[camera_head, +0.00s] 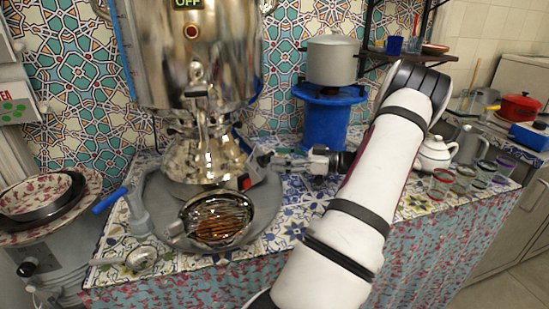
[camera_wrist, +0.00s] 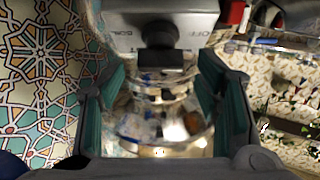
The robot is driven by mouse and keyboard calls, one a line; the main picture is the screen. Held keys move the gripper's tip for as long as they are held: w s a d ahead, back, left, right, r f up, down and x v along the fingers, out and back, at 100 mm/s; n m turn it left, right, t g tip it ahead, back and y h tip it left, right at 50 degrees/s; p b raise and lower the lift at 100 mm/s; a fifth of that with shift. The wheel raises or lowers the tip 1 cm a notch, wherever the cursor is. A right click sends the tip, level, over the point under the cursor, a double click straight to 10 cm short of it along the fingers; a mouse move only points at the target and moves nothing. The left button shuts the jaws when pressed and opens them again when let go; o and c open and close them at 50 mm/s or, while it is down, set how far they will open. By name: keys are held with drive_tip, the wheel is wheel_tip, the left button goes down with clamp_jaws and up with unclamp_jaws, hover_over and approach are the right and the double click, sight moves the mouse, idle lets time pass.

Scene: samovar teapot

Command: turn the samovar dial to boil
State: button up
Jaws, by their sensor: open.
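The shiny metal samovar (camera_head: 195,55) stands at the upper left of the head view, with a display reading OFF (camera_head: 188,3) and a red light below it. In the wrist view, the dark dial knob (camera_wrist: 160,38) sits on a grey panel (camera_wrist: 118,40) with lettering beside it, including OFF at the right. My gripper (camera_wrist: 159,72) is open, with one teal-padded finger on each side of the knob's line. I cannot tell whether the fingertips reach around the knob. In the head view my gripper (camera_head: 278,161) is small beside the samovar's lower right, and its fingers are hard to make out.
A blue-handled tool (camera_head: 110,200) is at left. A pot (camera_head: 332,60) stands on a blue burner (camera_head: 326,118) behind my arm. A white teapot (camera_head: 436,154) and several glasses stand at right.

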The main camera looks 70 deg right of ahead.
drive_tip(key=shift+x, duration=1.1)
drive_tip(key=c, duration=1.2)
drive_tip(key=shift+o, duration=0.2)
